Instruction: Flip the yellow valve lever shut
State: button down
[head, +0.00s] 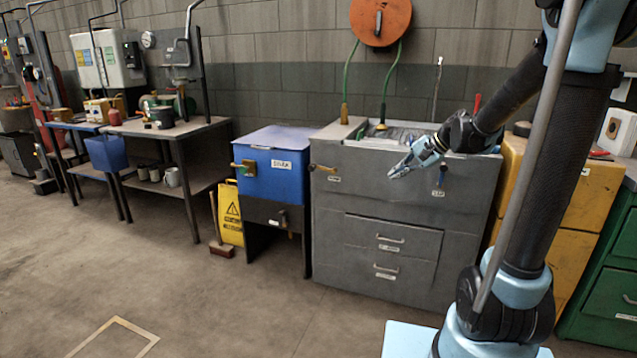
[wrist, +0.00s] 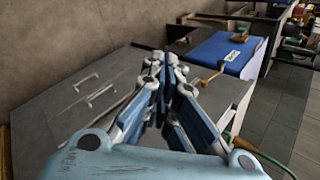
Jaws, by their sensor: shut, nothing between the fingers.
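The yellow valve lever (head: 322,168) is on the upper left front of the grey cabinet (head: 335,225) and lies roughly horizontal. It also shows in the wrist view (wrist: 211,76), just beyond and to the right of my fingertips. My gripper (head: 393,173) is in front of the cabinet's upper front, to the right of the lever and apart from it. In the wrist view, the fingers of my gripper (wrist: 163,62) are closed together with nothing between them.
A blue box (head: 272,160) with a brass-coloured valve (head: 244,167) stands left of the cabinet. A green hose (head: 388,85) hangs behind. The floor in front is clear.

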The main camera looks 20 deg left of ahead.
jog(key=w+a+f+m+y, duration=0.3)
jog(key=w+a, duration=0.5)
jog(key=w, duration=0.2)
jog(key=w+a+f+m+y, duration=0.3)
jog(key=w+a, duration=0.5)
jog(key=w, duration=0.1)
jog(key=w+a+f+m+y, duration=0.3)
jog(key=a+f, duration=0.1)
jog(key=f, duration=0.5)
jog(key=w+a+f+m+y, duration=0.3)
jog(key=a+f, duration=0.1)
jog(key=f, duration=0.4)
jog(key=shift+w+f+m+g+y, duration=0.3)
jog(key=shift+w+f+m, duration=0.1)
jog(key=shift+a, duration=0.15)
jog(key=r+x, duration=0.1)
jog(key=x, duration=0.3)
jog(key=r+x, duration=0.1)
jog(key=x, duration=0.7)
jog(key=shift+r, duration=0.5)
